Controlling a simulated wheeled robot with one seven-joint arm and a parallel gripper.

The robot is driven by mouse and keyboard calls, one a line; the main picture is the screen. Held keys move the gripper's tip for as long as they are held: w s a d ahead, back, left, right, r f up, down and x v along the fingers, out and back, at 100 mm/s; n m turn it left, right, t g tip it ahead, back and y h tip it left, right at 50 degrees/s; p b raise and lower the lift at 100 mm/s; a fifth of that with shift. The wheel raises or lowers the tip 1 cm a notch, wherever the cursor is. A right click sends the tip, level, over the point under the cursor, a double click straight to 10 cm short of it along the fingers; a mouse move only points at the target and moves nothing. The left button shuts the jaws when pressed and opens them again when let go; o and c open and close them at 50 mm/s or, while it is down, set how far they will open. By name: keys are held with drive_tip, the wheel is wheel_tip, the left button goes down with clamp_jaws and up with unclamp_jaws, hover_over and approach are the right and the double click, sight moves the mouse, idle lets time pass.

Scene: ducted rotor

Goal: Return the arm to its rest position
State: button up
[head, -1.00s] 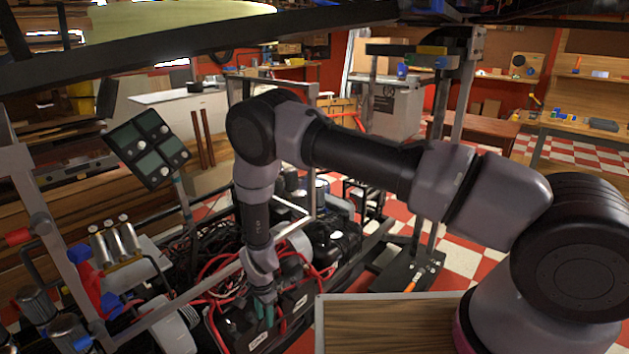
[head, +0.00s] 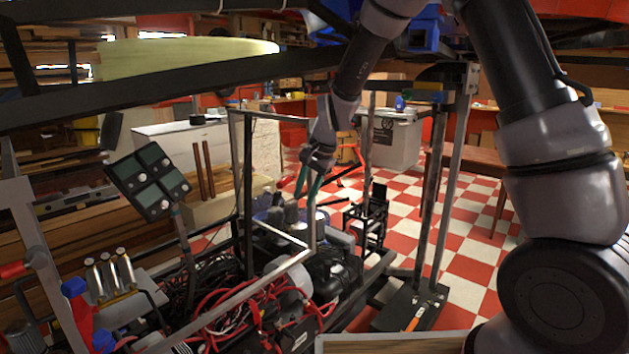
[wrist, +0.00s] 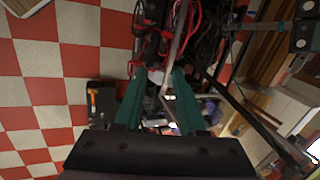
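My gripper (head: 307,190) hangs from my raised arm in the middle of the head view, its teal fingers pointing down. The fingers are apart and nothing shows held between them. It appears above the machine's metal frame and red wiring (head: 240,312), clear of them as far as I can see. In the wrist view my gripper (wrist: 158,80) shows two spread teal fingers, with wiring and a pale bar beyond the gap. My arm is lifted, its upper part running out of the top of the head view.
A dark beam (head: 170,98) crosses the upper left. A panel with square screens (head: 150,182) stands left, and an upright post (head: 432,190) right of my gripper. A wooden-topped surface (head: 390,343) is at the bottom. Checkered floor (head: 460,240) lies open at right.

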drive_tip(key=s+d+r+n+t, duration=0.1)
drive_tip(key=s+d+r, duration=0.3)
drive_tip(key=d+r, duration=0.45)
drive_tip(key=s+d+r+t, duration=0.1)
drive_tip(key=s+d+r, duration=0.2)
drive_tip(key=d+r, duration=0.5)
drive_tip(key=s+d+r+t+h, duration=0.1)
drive_tip(key=s+d+r, duration=0.2)
drive_tip(key=s+d, duration=0.2)
drive_tip(key=s+d+r+n+t, duration=0.1)
drive_tip(key=s+d+r, duration=0.3)
drive_tip(key=s, duration=0.6)
drive_tip(key=shift+s+d+t+h, duration=0.15)
drive_tip(key=shift+d+t+h, duration=0.25)
drive_tip(key=shift+d+t, duration=0.35)
drive_tip(key=shift+d, duration=0.1)
